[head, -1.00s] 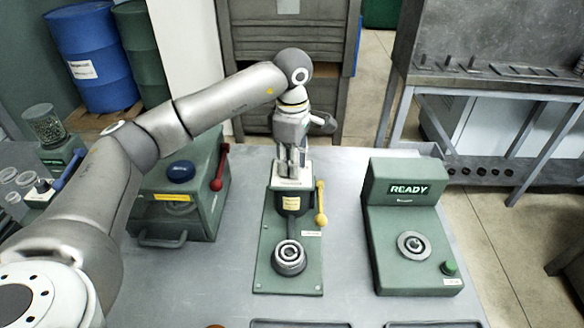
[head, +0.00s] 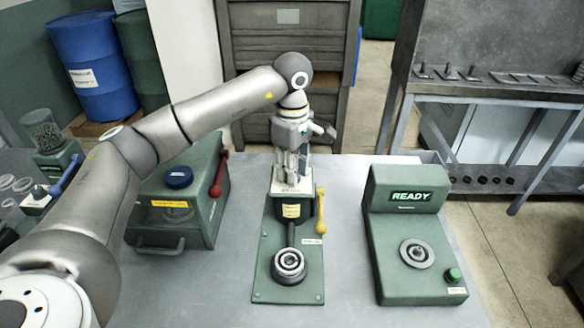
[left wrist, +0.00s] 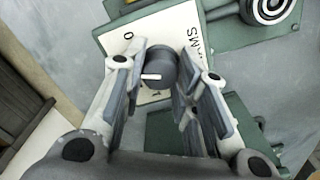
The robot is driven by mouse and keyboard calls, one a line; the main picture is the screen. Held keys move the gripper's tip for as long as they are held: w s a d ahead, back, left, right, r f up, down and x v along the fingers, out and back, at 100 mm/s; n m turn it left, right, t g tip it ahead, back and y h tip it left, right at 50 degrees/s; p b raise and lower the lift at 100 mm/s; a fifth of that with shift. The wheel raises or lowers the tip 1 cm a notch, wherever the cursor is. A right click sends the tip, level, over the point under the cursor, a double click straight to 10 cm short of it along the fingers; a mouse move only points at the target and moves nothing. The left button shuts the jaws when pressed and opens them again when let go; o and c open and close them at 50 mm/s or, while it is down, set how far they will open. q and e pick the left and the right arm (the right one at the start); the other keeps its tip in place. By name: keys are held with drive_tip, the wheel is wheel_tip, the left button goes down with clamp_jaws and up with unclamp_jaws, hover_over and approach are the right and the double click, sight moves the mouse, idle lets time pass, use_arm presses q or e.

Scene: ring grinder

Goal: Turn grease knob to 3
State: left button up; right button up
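The grease knob (left wrist: 158,68) is dark and round with a white pointer mark. It sits on a white dial plate (left wrist: 165,28) marked "0" and "GRAMS" in the left wrist view. The pointer lies toward the left of that picture. My left gripper (left wrist: 161,62) has one finger on each side of the knob; whether they press on it I cannot tell. In the head view my left gripper (head: 291,180) points down onto the top of the green grease station (head: 279,236), hiding the knob. My right gripper is not in view.
A yellow-handled lever (head: 320,212) stands just right of the gripper. A metal ring part (head: 289,266) sits at the station's front. A green "READY" unit (head: 408,225) stands right, a green box with a red lever (head: 180,215) left.

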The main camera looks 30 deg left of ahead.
use_arm(q)
drive_tip(key=o, duration=0.4)
drive_tip(key=shift+r, duration=0.15)
wheel_tip(320, 180, up, 12)
drive_tip(key=shift+f, duration=0.1)
idle(0.7)
